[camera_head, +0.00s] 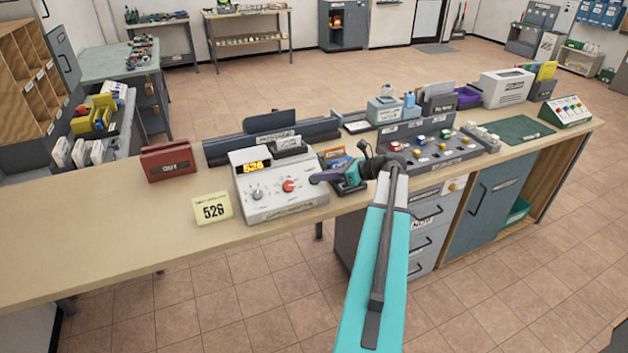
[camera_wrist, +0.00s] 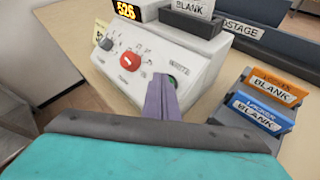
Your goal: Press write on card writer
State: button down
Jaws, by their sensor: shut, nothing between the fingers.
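The card writer (camera_head: 262,203) is a white box on the bench with a lit display reading 526, a grey knob and a red knob on its sloped front. In the wrist view the card writer (camera_wrist: 145,50) also shows a green button (camera_wrist: 172,82) under the word WRITE. A card marked BLANK (camera_wrist: 193,8) stands in its top. My gripper (camera_head: 314,179) is shut and empty. In the wrist view its purple fingertips (camera_wrist: 161,84) are at the green button and partly cover it. I cannot tell whether they touch it.
A yellow note reading 526 (camera_head: 212,208) stands left of the writer. A holder with orange and blue BLANK cards (camera_wrist: 258,110) stands right of it. A red OUT box (camera_head: 168,161) is farther left. The bench's left part is clear.

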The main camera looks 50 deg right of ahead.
jog(key=shift+w+f, duration=0.1)
jog(key=shift+f, duration=0.05)
dwell(0.3)
jog(key=shift+s+a+r+p, duration=0.15)
jog(key=shift+s+r+p, duration=0.25)
jog(key=shift+r+p, duration=0.4)
jog(key=shift+f, duration=0.1)
jog(key=s+r+p, duration=0.1)
jog(key=r+p, duration=0.1)
jog(key=s+a+r+p, duration=0.1)
jog(key=r+p, duration=0.1)
jog(key=shift+s, duration=0.3)
dwell(0.5)
dwell(0.7)
